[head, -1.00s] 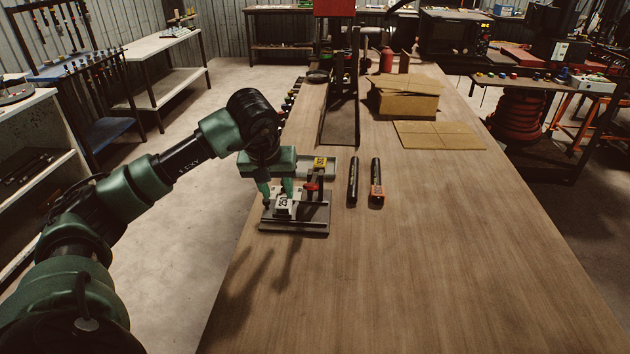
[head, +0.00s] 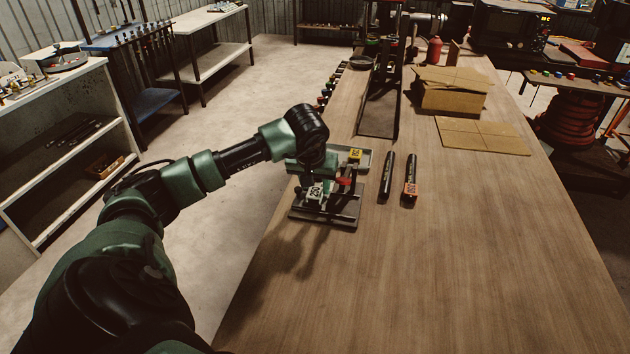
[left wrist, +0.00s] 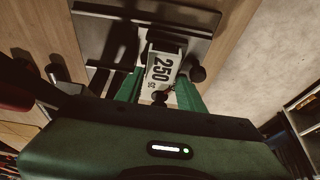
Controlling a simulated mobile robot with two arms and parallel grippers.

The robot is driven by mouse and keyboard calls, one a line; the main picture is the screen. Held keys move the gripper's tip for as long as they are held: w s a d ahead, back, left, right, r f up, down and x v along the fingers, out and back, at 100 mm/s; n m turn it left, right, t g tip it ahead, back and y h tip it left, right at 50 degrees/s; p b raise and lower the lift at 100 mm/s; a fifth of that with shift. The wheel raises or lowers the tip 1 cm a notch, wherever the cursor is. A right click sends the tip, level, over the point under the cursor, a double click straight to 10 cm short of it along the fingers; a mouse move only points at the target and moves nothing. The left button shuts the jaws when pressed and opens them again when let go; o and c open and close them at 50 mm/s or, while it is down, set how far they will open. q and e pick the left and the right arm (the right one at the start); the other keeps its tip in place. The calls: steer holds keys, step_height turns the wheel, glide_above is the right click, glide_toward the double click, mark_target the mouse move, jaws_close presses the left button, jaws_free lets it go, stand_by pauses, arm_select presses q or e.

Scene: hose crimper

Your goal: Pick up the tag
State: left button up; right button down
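The tag, a small white block with a black 250 on its face, shows in the head view (head: 314,191) and the left wrist view (left wrist: 163,70). It is at the near left part of a dark metal fixture (head: 341,220) on the wooden bench. My left gripper (head: 314,186) points down over it. In the left wrist view its green fingers (left wrist: 160,92) stand apart, one on each side of the tag. I cannot tell whether they touch it. My right gripper is not in view.
A grey tray (head: 366,160) with a yellow marked piece (head: 355,154) lies behind the fixture. Two black tubes (head: 387,176) (head: 410,181) lie to its right. A cardboard box (head: 451,92) and flat cardboard (head: 483,136) are farther back. The bench's near right is clear.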

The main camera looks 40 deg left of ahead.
arm_select(q)
jaws_close()
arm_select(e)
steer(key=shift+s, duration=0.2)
arm_select(q)
steer(key=shift+r, duration=0.15)
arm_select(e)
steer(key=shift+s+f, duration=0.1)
